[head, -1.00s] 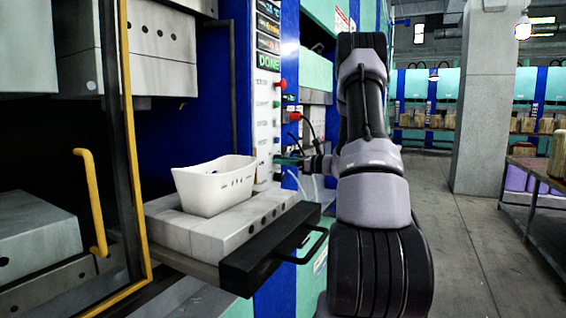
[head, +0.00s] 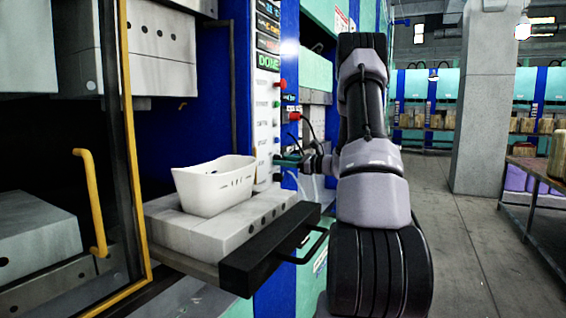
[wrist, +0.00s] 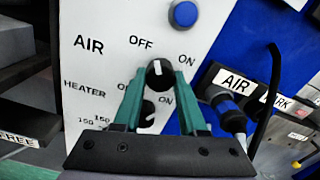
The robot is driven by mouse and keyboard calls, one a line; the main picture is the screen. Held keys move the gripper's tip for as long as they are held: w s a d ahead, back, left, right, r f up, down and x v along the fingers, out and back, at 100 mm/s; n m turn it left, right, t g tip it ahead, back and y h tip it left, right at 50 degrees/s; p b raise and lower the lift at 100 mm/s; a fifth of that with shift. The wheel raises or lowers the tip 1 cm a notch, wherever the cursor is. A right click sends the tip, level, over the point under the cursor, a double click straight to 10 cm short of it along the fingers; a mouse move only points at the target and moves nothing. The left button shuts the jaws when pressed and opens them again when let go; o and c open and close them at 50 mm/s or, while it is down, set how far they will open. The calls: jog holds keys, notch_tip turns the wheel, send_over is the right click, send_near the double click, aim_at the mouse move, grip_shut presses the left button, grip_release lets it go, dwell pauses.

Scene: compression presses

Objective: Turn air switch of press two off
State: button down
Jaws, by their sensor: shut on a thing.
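The air switch (wrist: 157,68) is a black round knob with a white mark, on a white panel between the printed words OFF and ON. Its mark points up and slightly left, nearer OFF than ON. My gripper (wrist: 160,78) has its green fingers on both sides of the knob, shut on it. In the head view, my gripper (head: 290,161) reaches left to the lower part of the press's control panel (head: 264,125); the switch is too small to make out there. A press number is not readable.
A heater knob (wrist: 147,112) sits just below, partly hidden by my gripper. A blue button (wrist: 184,14) is above, and a hose plug (wrist: 230,115) is at the right. A white bin (head: 215,190) and a black-handled drawer (head: 262,262) stand near my arm.

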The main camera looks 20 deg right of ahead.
jog(key=shift+c, duration=2.3)
grip_release()
jog(key=v, duration=1.1)
